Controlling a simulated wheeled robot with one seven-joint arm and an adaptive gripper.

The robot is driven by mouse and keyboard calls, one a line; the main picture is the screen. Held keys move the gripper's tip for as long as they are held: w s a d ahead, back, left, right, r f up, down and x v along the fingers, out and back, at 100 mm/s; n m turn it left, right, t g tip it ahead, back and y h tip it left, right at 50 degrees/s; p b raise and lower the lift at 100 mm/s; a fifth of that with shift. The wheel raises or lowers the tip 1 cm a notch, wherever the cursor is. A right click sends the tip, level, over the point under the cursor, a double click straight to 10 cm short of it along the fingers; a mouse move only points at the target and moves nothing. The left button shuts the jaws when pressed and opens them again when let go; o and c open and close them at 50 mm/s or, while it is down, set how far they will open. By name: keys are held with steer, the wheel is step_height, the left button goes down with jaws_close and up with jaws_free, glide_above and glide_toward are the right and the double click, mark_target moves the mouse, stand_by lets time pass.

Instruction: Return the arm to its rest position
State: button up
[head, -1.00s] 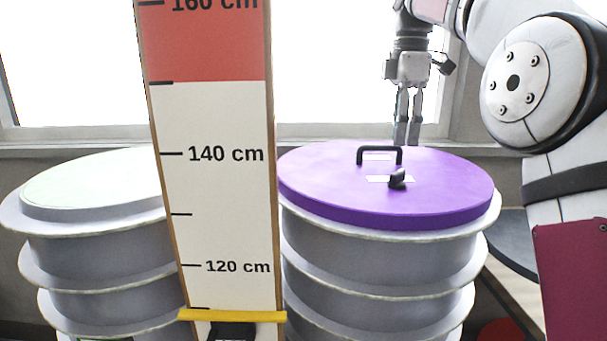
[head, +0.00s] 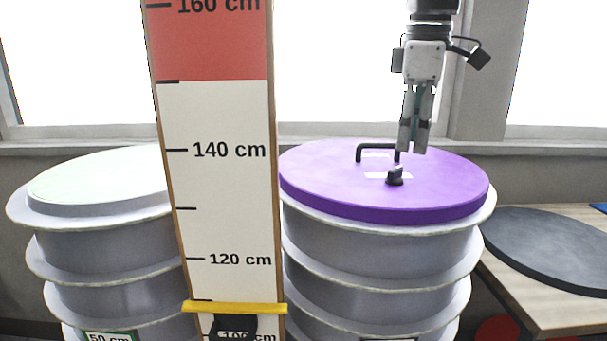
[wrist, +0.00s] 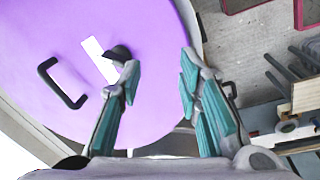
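My gripper (head: 415,150) hangs pointing down above the right part of the round purple lid (head: 330,180) in the head view. In the wrist view my gripper (wrist: 159,72) has its two teal-padded fingers apart with nothing between them. The purple lid (wrist: 150,30) lies to the left there, with a black bracket handle (wrist: 62,83) and a black knob (wrist: 119,53). My upper arm is out of the head view.
The lid lies on a grey ribbed mould (head: 375,245). Another ribbed mould (head: 105,240) stands left. A tall measuring board (head: 222,190) stands in front, between them. A wooden table (head: 520,285) with a dark round disc (head: 555,245) is at right. Tools (wrist: 290,125) lie right in the wrist view.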

steer(key=s+f+m+t, duration=0.2)
steer(key=s+f+m, duration=0.4)
steer(key=s, duration=0.6)
steer(key=s+d+f+m+t, duration=0.1)
steer(key=s+f+m+t, duration=0.1)
steer(key=s+f+m, duration=0.4)
steer(key=s+f, duration=0.4)
steer(key=s, duration=0.2)
steer(key=shift+f+m, duration=0.15)
steer(key=shift+m, duration=0.25)
